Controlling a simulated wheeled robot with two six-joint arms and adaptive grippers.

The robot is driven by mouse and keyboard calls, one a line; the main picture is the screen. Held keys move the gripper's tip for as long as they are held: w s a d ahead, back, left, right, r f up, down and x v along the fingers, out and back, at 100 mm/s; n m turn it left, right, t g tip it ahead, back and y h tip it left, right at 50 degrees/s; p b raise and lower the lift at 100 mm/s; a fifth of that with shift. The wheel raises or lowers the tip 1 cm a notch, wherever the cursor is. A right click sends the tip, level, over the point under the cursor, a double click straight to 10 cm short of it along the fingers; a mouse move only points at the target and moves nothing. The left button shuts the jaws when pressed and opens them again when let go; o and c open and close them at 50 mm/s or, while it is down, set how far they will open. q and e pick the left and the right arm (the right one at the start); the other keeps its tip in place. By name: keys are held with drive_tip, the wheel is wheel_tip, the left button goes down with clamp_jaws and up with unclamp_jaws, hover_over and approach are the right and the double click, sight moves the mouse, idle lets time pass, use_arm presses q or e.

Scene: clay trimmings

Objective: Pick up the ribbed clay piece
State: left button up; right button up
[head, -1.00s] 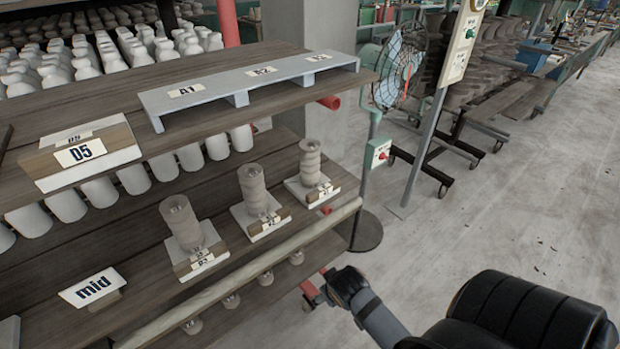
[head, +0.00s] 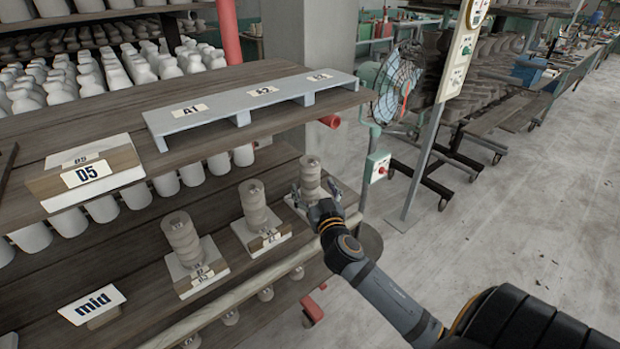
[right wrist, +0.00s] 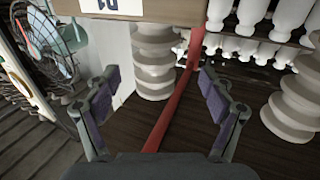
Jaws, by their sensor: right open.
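Three pale, ridged clay pieces stand upright in a row on the lower shelf in the head view: a left one (head: 181,237), a middle one (head: 253,204) and a right one (head: 310,174). The right one has rounded, stacked ribs. My right gripper (head: 311,195) is at the right piece, its fingers spread low beside it and hiding part of its base. In the right wrist view the fingers (right wrist: 158,88) are open. A ribbed piece (right wrist: 155,62) shows beyond and between them, and another ribbed piece (right wrist: 297,105) at the right. Contact cannot be told. My left gripper is not in view.
A grey raised board (head: 250,106) labelled A1 to A3 lies on the shelf above. A rail (head: 240,292) runs along the lower shelf's front. A "mid" sign (head: 92,304) is at left. A fan (head: 397,82) and post (head: 430,155) stand right; open floor lies beyond.

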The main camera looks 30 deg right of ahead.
sight(313, 183)
drive_tip(key=shift+w+d, duration=0.1)
drive_tip(key=shift+w, duration=0.25)
drive_tip(key=shift+w+d, duration=0.2)
drive_tip(key=shift+w, duration=0.05)
drive_tip(key=p+x, duration=0.1)
drive_tip(key=x, duration=0.3)
drive_tip(key=shift+d+f+p, duration=0.2)
drive_tip(key=shift+d+p, duration=0.05)
drive_tip(key=shift+p, duration=0.15)
drive_tip(key=shift+w+f, duration=0.15)
drive_tip(key=shift+w, duration=0.1)
drive_tip(key=shift+s, duration=0.15)
drive_tip(key=shift+c, duration=0.6)
clamp_jaws()
